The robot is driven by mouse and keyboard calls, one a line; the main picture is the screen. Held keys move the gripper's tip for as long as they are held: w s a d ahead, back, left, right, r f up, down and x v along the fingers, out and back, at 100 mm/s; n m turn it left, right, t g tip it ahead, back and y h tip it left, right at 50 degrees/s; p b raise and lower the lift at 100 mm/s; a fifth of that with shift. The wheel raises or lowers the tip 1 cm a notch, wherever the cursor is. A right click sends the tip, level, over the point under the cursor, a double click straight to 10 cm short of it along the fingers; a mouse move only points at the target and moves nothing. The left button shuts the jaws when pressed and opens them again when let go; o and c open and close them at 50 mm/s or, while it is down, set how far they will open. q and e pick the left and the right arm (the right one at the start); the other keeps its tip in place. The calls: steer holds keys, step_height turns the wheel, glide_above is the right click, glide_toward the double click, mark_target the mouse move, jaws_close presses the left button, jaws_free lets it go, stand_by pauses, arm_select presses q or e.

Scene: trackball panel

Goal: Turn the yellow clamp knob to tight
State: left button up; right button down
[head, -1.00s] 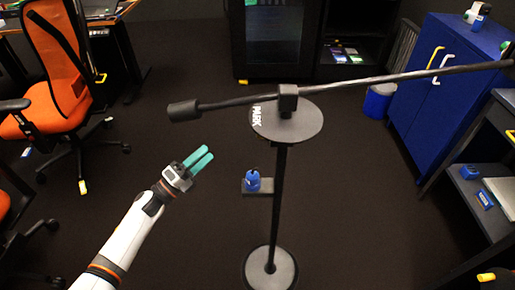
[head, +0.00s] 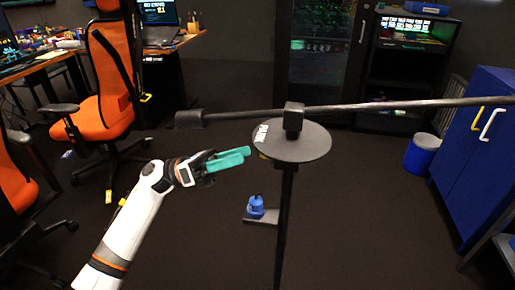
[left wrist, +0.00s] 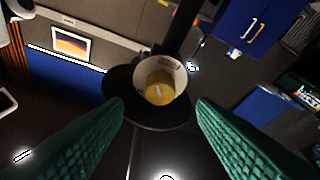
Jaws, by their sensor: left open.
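The yellow clamp knob (left wrist: 158,88) shows in the left wrist view as a yellow round face inside a white ring (left wrist: 172,64) with small print. Behind it is a dark round disc (left wrist: 118,84).
A blue object (head: 256,206) sits on a small shelf low on the pole. Orange chairs (head: 105,75) stand left, blue cabinets (head: 478,150) right, with a blue bin (head: 421,155) beside them. The boom's end weight (head: 189,119) hangs above my left gripper. Open floor surrounds the stand.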

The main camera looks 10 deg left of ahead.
arm_select(q)
steer(key=x, duration=0.5)
steer(key=shift+d, duration=0.15)
arm_select(e)
steer(key=shift+s+f, duration=0.25)
steer(key=shift+f, duration=0.9)
arm_select(q)
steer(key=shift+p, duration=0.3)
steer(key=c, duration=1)
steer(key=n+t+y+p, duration=0.1)
steer(key=n+p, duration=0.2)
steer(key=n, duration=0.1)
steer(key=shift+t, duration=0.4)
arm_select(e)
steer(key=s+f, duration=0.5)
steer(key=f, duration=0.4)
steer(key=shift+s+d+g, duration=0.35)
steer(key=shift+d+g, duration=0.05)
steer(key=shift+r, duration=0.1)
arm_select(q)
steer(key=o, duration=1)
